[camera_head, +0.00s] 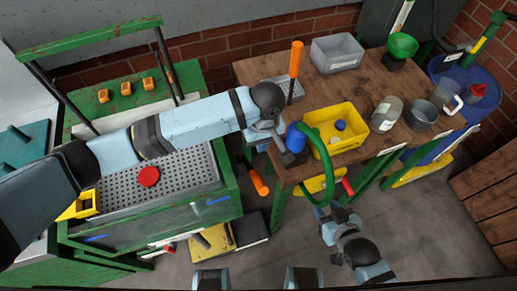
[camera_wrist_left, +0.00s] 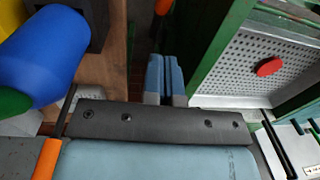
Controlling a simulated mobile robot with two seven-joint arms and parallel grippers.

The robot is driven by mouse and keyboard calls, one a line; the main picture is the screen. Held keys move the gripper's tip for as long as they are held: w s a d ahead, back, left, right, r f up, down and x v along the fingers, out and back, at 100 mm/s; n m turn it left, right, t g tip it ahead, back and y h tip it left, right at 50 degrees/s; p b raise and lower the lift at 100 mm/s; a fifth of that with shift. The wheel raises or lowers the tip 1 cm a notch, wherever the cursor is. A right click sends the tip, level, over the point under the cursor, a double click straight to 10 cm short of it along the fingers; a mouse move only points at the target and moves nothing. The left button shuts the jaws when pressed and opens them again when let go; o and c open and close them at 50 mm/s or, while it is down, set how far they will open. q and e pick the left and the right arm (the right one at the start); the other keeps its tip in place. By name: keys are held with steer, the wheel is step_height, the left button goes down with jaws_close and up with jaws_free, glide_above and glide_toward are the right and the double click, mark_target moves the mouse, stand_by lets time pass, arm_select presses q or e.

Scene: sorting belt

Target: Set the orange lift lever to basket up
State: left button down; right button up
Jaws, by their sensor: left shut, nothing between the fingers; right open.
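An orange-handled lever (camera_head: 258,182) hangs low in the gap between the green wash station and the wooden table; its orange end also shows at the top of the left wrist view (camera_wrist_left: 162,7). A second orange handle (camera_head: 295,58) stands upright on a metal plate at the back of the table. I cannot tell for certain which is the lift lever. My left gripper (camera_head: 262,147) is shut and empty above the gap, apart from the low handle; its fingers show together in the left wrist view (camera_wrist_left: 165,78). My right gripper (camera_head: 338,214) is open in front of the table.
The perforated tray (camera_head: 188,165) carries a red disc (camera_head: 149,176). A blue cylinder (camera_head: 295,137) with a green hose (camera_head: 328,172) stands close right of my left gripper. A yellow bin (camera_head: 347,142) and jars are on the table.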

arm_select(q)
glide_toward(258, 178)
step_height(258, 178, down, 3)
steer(key=w, duration=0.3)
steer(key=shift+s+a+f+p, duration=0.2)
steer(key=shift+s+f+p, duration=0.2)
steer(key=shift+s+f, duration=1.05)
steer(key=shift+f, duration=0.15)
